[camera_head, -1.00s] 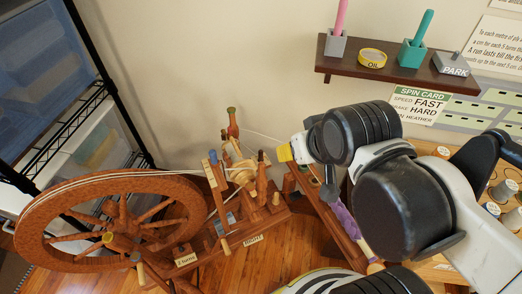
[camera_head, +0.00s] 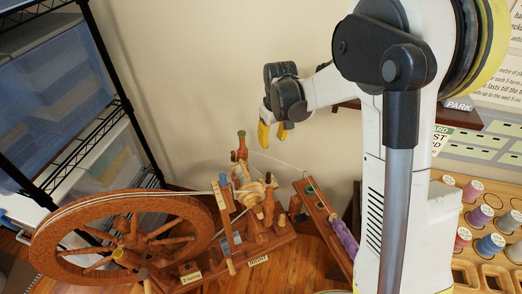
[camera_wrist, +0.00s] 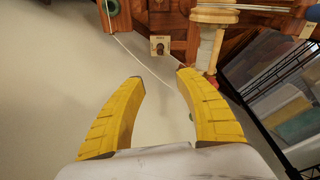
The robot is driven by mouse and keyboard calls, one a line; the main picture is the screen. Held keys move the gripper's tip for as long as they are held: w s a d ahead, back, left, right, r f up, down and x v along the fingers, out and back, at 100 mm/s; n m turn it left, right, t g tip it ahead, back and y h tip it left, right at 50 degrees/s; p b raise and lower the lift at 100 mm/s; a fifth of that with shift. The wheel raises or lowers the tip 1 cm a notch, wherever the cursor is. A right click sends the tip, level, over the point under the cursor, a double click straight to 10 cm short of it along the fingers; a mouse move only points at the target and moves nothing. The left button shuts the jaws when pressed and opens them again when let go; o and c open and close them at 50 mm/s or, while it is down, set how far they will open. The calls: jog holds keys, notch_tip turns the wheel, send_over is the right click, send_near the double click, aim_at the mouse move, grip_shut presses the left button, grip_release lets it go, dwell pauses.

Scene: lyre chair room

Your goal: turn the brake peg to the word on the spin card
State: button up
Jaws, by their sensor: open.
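The spinning wheel (camera_head: 120,240) stands at the lower left in the head view, with a large reddish wooden wheel and several upright pegs. I cannot tell which is the brake peg. Small pale labels lie on its base, one at the front (camera_head: 258,261) and one to its left (camera_head: 190,277); their words are hard to read. The spin card (camera_head: 441,138) is mostly hidden behind my arm. My gripper (camera_head: 272,133) is open and empty, above the bobbin area and near the wall. In the wrist view its yellow fingers (camera_wrist: 160,75) are spread, with a small holed block beyond them.
A thread runs from the wheel's bobbin to a wooden rack (camera_head: 325,215) on the right. A black wire shelf (camera_head: 75,150) with bins stands at the left. Thread spools (camera_head: 480,215) stand in a tray at the right. A wall shelf (camera_head: 465,116) is partly hidden.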

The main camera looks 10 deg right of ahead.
jog(key=n+g, duration=0.1)
send_near(268, 172)
jog(key=shift+g, duration=0.3)
notch_tip(268, 172, down, 11)
jog(key=b, duration=0.3)
jog(key=shift+w+b, duration=0.1)
jog(key=shift+b, duration=0.3)
grip_shut()
